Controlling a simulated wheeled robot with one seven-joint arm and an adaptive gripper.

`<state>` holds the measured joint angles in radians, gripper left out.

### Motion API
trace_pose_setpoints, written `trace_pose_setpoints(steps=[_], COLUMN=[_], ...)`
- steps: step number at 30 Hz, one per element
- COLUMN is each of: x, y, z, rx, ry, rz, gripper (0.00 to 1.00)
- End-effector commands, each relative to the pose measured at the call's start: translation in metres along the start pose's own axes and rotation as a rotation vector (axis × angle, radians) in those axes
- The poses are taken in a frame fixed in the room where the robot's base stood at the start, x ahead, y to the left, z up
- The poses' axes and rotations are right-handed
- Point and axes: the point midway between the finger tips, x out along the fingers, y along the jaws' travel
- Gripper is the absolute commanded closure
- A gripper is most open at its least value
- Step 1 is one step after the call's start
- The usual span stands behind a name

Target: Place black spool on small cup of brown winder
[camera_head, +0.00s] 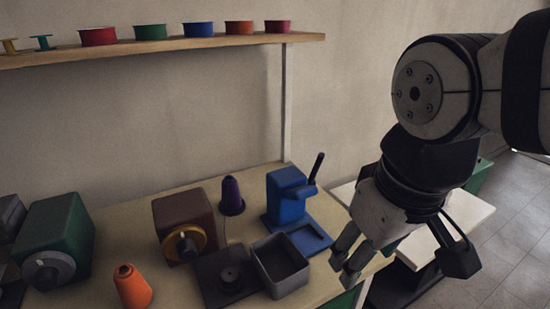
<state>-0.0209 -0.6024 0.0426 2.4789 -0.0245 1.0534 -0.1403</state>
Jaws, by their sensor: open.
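The brown winder (183,223) is a brown box on the table with a gold-rimmed dial on its front. I cannot tell whether this piece is the black spool or a cup of the winder. No other black spool is clearly visible. My gripper (400,265) hangs at the right, over the table's right end, apart from the winder. Its fingers are open, with nothing seen between them.
A grey open box (280,282) stands right of the plate, with a blue press (287,197) behind it. A purple cone (231,195), an orange cone (132,287) and a green winder (58,235) share the table. A wall shelf (150,47) holds several coloured spools.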

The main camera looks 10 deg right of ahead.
Motion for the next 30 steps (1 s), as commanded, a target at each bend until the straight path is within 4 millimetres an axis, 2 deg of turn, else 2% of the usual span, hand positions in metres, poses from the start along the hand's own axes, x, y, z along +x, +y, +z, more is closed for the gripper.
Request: trace_pose_setpoints(steps=[3, 6, 18, 20, 27, 30], x=[-0.002, -0.002, -0.004, -0.01, -0.053, -0.061], y=[0.002, 0.002, 0.002, 0.003, 0.006, 0.007], z=[0.024, 0.035, 0.039, 0.038, 0.03, 0.028], rx=[0.13, 0.194, 0.222, 0.221, 0.216, 0.215], ry=[0.03, 0.04, 0.045, 0.054, 0.129, 0.148], rz=[-0.018, -0.029, -0.035, -0.033, -0.016, -0.012], gripper=[0.46, 0.46, 0.46, 0.46, 0.46, 0.46])
